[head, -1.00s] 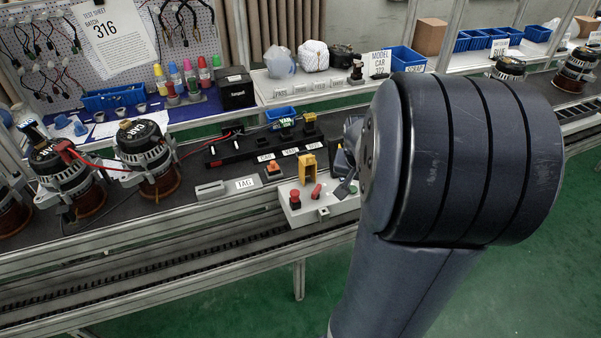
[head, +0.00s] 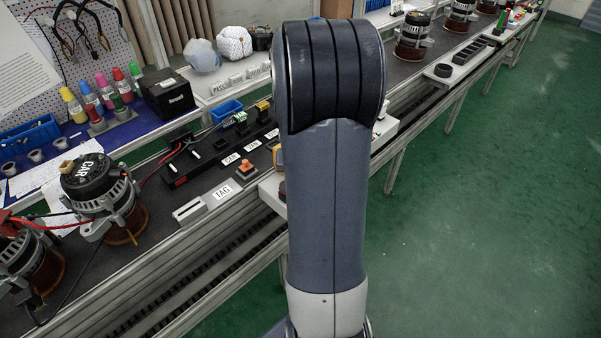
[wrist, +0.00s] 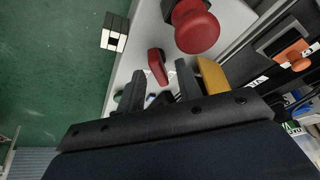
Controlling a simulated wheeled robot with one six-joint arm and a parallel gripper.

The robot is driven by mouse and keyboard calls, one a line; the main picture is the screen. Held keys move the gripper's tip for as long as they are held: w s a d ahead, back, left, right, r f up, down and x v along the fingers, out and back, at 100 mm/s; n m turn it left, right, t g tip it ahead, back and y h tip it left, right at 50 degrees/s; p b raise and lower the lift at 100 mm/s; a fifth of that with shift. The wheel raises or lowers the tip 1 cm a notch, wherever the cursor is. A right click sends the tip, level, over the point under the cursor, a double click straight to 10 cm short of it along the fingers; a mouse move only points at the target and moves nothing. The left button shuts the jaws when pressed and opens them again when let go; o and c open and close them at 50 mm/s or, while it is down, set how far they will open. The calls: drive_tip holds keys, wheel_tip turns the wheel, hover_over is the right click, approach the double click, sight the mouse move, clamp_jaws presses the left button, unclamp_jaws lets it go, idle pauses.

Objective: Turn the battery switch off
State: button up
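The red lever (wrist: 157,67), which looks like the battery switch, stands on the pale control box (wrist: 130,62) in the wrist view. My gripper (wrist: 160,70) is open, its two dark fingers apart, one on each side of the lever's lower end. I cannot tell whether they touch it. A red mushroom button (wrist: 197,28) sits above and right of the lever. A yellow part (wrist: 212,75) is just right of the right finger. In the head view my arm hides the gripper, the lever and most of the control box (head: 272,197).
An orange button (head: 247,167) and a TAG plate (head: 222,191) lie left of the box on the conveyor. A CAR alternator (head: 97,195) stands further left. A black-and-white block (wrist: 114,33) shows beside the box. Green floor (head: 480,220) is open at right.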

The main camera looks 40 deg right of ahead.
drive_tip(key=shift+f, duration=0.1)
drive_tip(key=shift+c, duration=0.3)
clamp_jaws()
